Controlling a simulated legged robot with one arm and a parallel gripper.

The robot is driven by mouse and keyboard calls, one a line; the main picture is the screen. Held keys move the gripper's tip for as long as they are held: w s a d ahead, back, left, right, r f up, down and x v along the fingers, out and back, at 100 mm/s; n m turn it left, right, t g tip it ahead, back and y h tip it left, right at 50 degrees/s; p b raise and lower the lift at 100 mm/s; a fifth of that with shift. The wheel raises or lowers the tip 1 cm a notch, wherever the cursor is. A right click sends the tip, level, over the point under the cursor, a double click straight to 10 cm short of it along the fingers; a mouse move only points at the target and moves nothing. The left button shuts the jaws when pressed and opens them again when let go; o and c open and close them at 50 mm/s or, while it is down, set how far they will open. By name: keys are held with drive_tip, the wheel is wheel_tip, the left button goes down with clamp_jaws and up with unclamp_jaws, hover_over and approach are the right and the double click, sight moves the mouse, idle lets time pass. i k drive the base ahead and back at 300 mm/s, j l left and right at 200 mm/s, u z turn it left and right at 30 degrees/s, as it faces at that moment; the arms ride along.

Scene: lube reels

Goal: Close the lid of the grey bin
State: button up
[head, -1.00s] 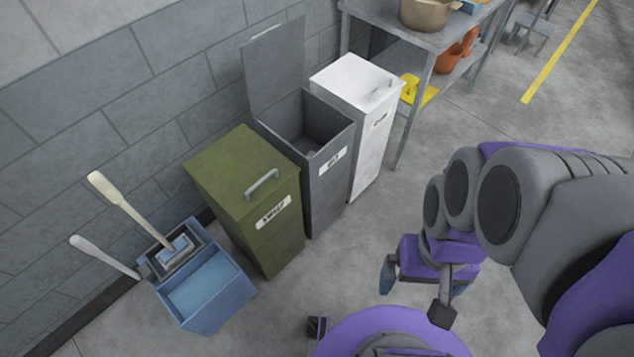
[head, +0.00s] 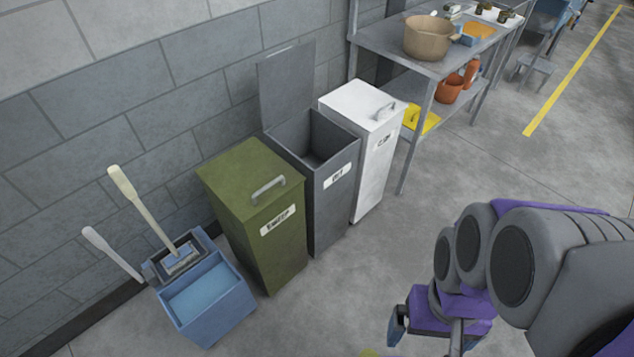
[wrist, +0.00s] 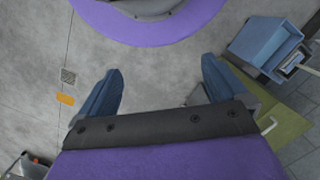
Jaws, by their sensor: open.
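The grey bin (head: 333,208) stands between a green bin and a white bin against the block wall. Its lid (head: 287,84) is raised, standing upright at the back near the wall, and the bin's inside shows from above. My gripper (wrist: 160,88) is open and empty in the wrist view, with its two blue fingers apart over bare floor. In the head view my arm is at the lower right, well apart from the grey bin. The gripper is only partly visible there.
The green bin (head: 265,235) and the white bin (head: 375,150) have shut lids. A blue mop bucket (head: 205,303) with upright handles stands left of them. A metal table (head: 385,42) with a pot (head: 428,38) is at the back right. The floor before the bins is clear.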

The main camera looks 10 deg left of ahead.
sight(285, 77)
drive_tip(key=i+u, duration=0.1)
drive_tip(key=u, duration=0.35)
drive_tip(key=i+u, duration=0.1)
drive_tip(key=u, duration=0.35)
